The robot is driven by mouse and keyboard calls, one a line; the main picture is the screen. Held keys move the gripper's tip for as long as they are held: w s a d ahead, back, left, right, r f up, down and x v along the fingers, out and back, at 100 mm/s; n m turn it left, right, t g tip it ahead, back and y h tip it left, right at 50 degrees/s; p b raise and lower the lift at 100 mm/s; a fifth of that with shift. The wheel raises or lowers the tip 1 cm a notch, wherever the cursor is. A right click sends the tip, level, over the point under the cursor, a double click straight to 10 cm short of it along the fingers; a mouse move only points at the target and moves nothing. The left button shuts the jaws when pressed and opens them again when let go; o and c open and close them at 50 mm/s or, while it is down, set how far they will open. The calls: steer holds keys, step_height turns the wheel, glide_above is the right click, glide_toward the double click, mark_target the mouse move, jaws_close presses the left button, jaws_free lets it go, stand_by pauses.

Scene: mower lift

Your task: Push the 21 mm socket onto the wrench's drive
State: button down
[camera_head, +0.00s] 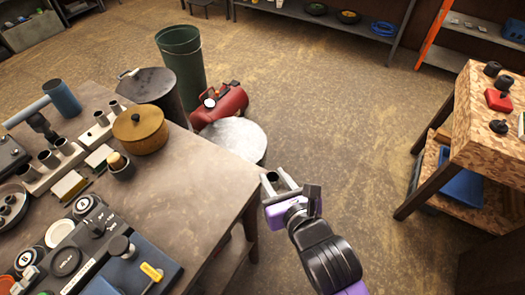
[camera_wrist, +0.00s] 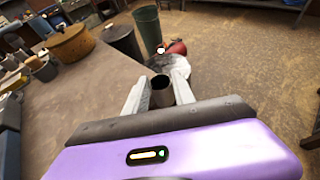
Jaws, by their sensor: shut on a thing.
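My gripper (camera_head: 276,175) is past the right edge of the workbench, over open floor. It is shut on a dark hollow cylinder, the socket (camera_head: 271,178). In the wrist view the socket (camera_wrist: 162,92) sits between the two pale fingers of my gripper (camera_wrist: 161,84), with its round open end showing. Its size marking cannot be read. I cannot pick out the wrench or its drive with certainty; a blue block with an orange label and a dark upright post (camera_head: 120,247) stands at the bench's front. The socket touches nothing but the fingers.
The workbench (camera_head: 190,190) holds several grey cylinders in racks, a rusty lidded pot (camera_head: 140,130) and black round-dialled devices (camera_head: 68,260). Beyond it stand a dark drum (camera_head: 150,90), green bin (camera_head: 181,55), red tank (camera_head: 222,104) and pale round-topped drum (camera_head: 235,138). A wooden stand (camera_head: 485,145) is right.

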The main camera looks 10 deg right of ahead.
steer(key=d+f+n+y, duration=0.1)
steer(key=d+f, duration=0.6)
steer(key=d, duration=0.4)
steer(key=shift+d+g, duration=0.2)
steer(key=shift+g, duration=0.1)
steer(key=shift+w, duration=0.1)
